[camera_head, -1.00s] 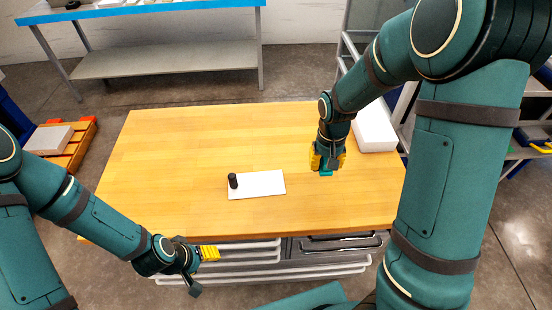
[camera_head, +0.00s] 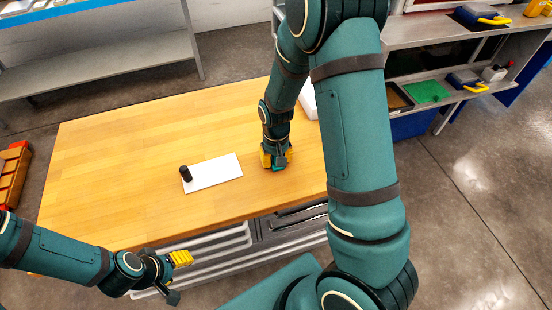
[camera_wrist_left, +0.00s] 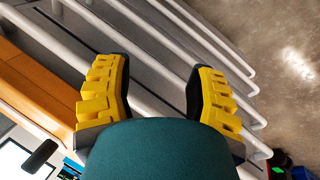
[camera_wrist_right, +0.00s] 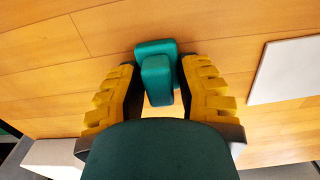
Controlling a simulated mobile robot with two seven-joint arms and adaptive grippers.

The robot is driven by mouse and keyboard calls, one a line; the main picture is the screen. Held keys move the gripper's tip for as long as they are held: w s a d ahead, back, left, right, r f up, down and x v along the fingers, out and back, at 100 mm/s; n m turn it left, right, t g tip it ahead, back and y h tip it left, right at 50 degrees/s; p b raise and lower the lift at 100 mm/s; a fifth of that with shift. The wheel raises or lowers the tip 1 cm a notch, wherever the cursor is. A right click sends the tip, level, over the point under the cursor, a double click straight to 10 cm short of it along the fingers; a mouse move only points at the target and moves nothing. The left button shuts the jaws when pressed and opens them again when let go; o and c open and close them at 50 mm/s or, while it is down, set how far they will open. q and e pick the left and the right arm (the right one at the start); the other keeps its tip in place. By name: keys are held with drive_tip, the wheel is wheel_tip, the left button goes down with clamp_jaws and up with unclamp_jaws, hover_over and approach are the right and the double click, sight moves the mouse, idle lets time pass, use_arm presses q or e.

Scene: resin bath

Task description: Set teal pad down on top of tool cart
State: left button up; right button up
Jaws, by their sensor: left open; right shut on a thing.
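The teal pad (camera_wrist_right: 155,50) is a small block with a raised grip. It sits between the fingers of my right gripper (camera_wrist_right: 156,85), which is shut on it. In the head view the right gripper (camera_head: 276,162) points down at the right part of the wooden top of the tool cart (camera_head: 120,160), and only a little of the pad (camera_head: 279,169) shows under the fingers. The pad is at or very close to the wood; I cannot tell if it touches. My left gripper (camera_head: 182,260) is open and empty at the cart's front, beside the drawer handles (camera_wrist_left: 150,45).
A white plate (camera_head: 220,172) with a black cylinder (camera_head: 185,173) lies left of the right gripper. A white box (camera_head: 309,101) stands behind my right arm. The left of the top is clear. Shelves with a green tray (camera_head: 427,92) stand at the right, a grey bench (camera_head: 100,75) behind.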

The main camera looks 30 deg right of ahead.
drive_tip(key=shift+f, duration=0.2)
drive_tip(key=o, duration=1)
drive_tip(key=shift+r, duration=0.1)
drive_tip(key=shift+r, duration=0.1)
drive_tip(key=shift+r, duration=0.3)
wheel_tip(320, 180, up, 12)
drive_tip(key=p, duration=0.3)
drive_tip(key=shift+f, duration=0.2)
drive_tip(key=shift+f, duration=0.1)
